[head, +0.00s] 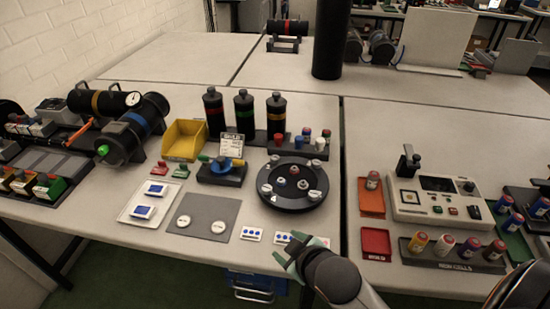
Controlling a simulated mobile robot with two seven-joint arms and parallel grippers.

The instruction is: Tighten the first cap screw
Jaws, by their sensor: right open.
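A round black piece (291,203) lies on the near table, right of its middle. Several silver screw-like heads sit around its rim, such as a front right one (314,195) and a front left one (266,190). Smaller grey and red parts sit in its centre. Which head is the first cap screw I cannot tell. My right gripper (287,252), with teal fingers, is open and apparently empty near the table's front edge, in front of the black piece and apart from it. My left gripper is not in view.
White cards with blue dots (252,234) lie close beside my right gripper. A grey mat (208,210) with two round discs lies to the left. A blue-and-yellow device (221,168) and several dark bottles (244,112) stand behind. A red tray (376,243) lies to the right.

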